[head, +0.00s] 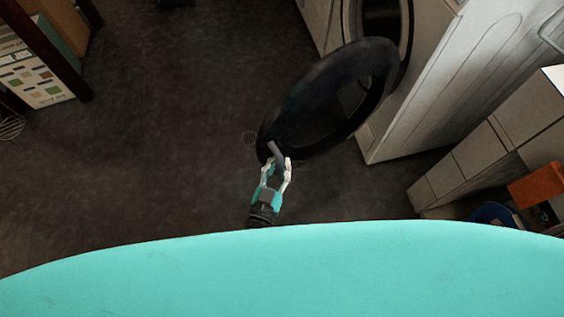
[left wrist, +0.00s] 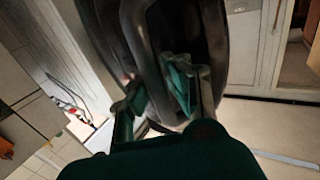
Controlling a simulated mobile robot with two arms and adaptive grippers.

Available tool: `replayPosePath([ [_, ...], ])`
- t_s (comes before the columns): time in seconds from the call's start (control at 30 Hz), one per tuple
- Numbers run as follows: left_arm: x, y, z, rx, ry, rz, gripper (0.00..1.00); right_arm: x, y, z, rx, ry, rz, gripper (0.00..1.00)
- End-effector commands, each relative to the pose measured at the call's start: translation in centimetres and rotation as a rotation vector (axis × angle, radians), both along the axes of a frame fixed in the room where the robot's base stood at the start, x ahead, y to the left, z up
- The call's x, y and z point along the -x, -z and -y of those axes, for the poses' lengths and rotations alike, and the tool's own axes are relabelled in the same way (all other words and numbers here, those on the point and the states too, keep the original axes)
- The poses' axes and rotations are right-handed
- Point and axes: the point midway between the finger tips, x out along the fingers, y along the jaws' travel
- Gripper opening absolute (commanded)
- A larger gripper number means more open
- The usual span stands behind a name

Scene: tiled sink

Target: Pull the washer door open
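The washer door (head: 330,90) is a thick dark ring and stands swung out from the front of the white washer (head: 440,75), well away from the round opening (head: 385,25). My left gripper (head: 275,160) is at the door's free edge, at the end far from the washer. Its two fingers lie on either side of a grey handle piece (head: 276,151) there. In the left wrist view the dark door rim (left wrist: 165,40) rises between and behind the fingers (left wrist: 155,95). The exact contact is partly hidden. My right gripper is in neither view.
Open dark floor (head: 160,150) lies left of the door. A tiled ledge (head: 470,160) with an orange object (head: 537,185) and a blue round container (head: 495,214) is at the right. A shelf with a patterned box (head: 38,78) stands at the upper left.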

Motion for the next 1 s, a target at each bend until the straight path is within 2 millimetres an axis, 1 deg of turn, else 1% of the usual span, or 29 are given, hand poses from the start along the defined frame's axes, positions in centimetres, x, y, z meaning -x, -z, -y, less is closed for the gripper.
replayPosePath([
  [0.03, 0.1, 0.4, -0.5, -0.006, -0.006, -0.007, 0.13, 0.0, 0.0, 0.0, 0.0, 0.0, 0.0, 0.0],
  [0.23, 0.1, 0.3, -0.3, -0.005, -0.003, -0.007, 0.4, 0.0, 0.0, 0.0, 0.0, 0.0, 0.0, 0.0],
  [0.67, 0.0, 0.2, 0.0, -0.005, 0.001, -0.006, 0.4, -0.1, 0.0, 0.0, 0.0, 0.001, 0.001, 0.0],
  [0.77, 0.1, 0.2, -0.1, -0.005, 0.001, -0.006, 0.4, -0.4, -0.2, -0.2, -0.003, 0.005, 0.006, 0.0],
  [0.87, 0.8, 0.3, -0.4, -0.005, 0.001, -0.007, 0.4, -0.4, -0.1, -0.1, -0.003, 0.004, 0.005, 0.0],
  [1.0, 3.0, 0.3, -1.3, -0.006, 0.001, -0.009, 0.4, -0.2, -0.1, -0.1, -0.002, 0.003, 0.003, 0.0],
])
